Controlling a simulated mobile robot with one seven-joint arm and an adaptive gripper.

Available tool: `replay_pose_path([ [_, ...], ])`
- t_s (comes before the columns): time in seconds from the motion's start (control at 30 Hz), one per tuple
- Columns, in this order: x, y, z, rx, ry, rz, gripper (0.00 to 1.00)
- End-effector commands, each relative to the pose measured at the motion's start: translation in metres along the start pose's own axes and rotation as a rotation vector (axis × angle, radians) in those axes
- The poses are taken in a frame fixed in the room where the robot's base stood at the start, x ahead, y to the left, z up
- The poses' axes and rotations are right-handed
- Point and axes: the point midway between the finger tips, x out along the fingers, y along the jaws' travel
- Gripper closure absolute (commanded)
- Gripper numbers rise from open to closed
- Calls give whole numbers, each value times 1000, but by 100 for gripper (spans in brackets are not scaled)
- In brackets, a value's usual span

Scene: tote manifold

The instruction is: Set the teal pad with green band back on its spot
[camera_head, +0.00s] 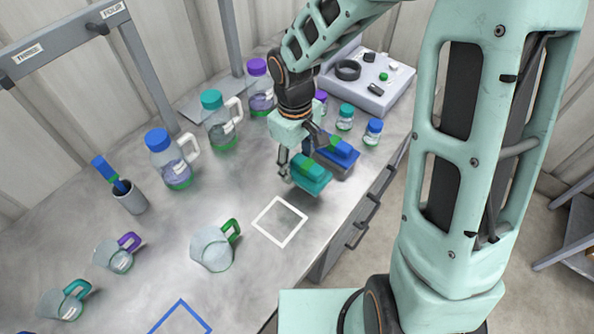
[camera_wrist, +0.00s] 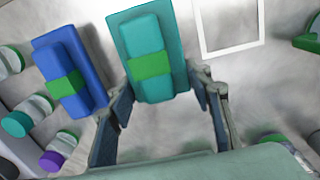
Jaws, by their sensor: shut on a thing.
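The teal pad with a green band (camera_head: 311,172) is held in my gripper (camera_head: 299,163) above the bench, to the upper right of a white square outline (camera_head: 279,222). In the wrist view the teal pad (camera_wrist: 147,48) sits between the two fingers of my gripper (camera_wrist: 160,95), which are shut on its sides. The white outline (camera_wrist: 229,52) shows to the right of the pad there, and its inside is bare. A blue pad with a green band (camera_head: 340,150) lies just beyond the teal one; it also shows in the wrist view (camera_wrist: 68,82).
Several lidded bottles, such as a blue-capped one (camera_head: 168,160), stand along the back. A jug with a green handle (camera_head: 213,247) stands left of the white outline. A blue outline (camera_head: 181,318) lies at the front. Small vials (camera_head: 373,131) stand near the grey device (camera_head: 367,82).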

Motion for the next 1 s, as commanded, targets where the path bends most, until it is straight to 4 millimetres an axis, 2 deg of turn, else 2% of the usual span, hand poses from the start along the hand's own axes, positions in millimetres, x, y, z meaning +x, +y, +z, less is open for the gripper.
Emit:
replay_pose_path([
  [0.17,9,6,-4,0,0,0,93],
  [0.43,42,8,-6,-1,0,0,93],
  [0.87,46,8,-6,-1,0,0,93],
  [0.9,46,8,-6,0,0,0,53],
  [1.0,45,8,-6,0,0,0,42],
])
